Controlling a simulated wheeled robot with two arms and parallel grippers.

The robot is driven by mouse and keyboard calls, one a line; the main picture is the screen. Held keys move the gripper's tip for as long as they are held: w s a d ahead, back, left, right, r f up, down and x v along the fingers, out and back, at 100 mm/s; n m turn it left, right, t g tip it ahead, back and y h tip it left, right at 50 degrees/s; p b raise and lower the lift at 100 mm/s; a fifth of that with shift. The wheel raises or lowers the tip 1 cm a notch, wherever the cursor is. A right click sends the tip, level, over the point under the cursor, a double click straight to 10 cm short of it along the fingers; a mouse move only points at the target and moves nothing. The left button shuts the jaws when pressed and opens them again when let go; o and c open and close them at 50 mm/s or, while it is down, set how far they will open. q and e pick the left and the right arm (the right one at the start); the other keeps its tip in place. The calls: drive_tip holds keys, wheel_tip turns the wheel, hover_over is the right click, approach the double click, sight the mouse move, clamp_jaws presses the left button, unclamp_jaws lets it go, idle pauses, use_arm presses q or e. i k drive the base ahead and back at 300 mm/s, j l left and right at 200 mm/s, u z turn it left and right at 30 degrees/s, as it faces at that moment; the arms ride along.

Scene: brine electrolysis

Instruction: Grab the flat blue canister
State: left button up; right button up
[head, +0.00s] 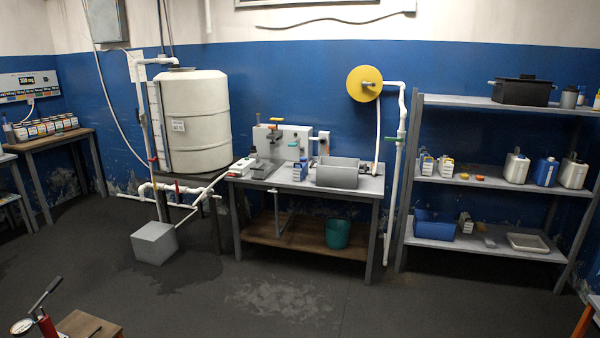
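A blue canister (544,172) with a pale label stands upright on the middle level of the grey shelf rack (485,183) at the right. It is between two white canisters, one to its left (516,167) and one to its right (573,173). From here I cannot tell how deep or flat it is. Neither of my grippers is in view.
A grey workbench (303,183) with a sink box stands left of the rack. A large white tank (194,125), pipes and a grey block (154,243) are further left. A red pump (48,324) is at lower left. The floor before the rack looks mostly clear.

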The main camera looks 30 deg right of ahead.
sight(300, 170)
drive_tip(key=i+l+z, duration=0.7)
drive_tip(key=i, duration=0.15)
drive_tip(key=i+l+z, duration=0.3)
drive_tip(key=i, duration=0.15)
drive_tip(key=i+z, duration=0.35)
drive_tip(key=i+j, duration=0.05)
drive_tip(key=i, duration=0.05)
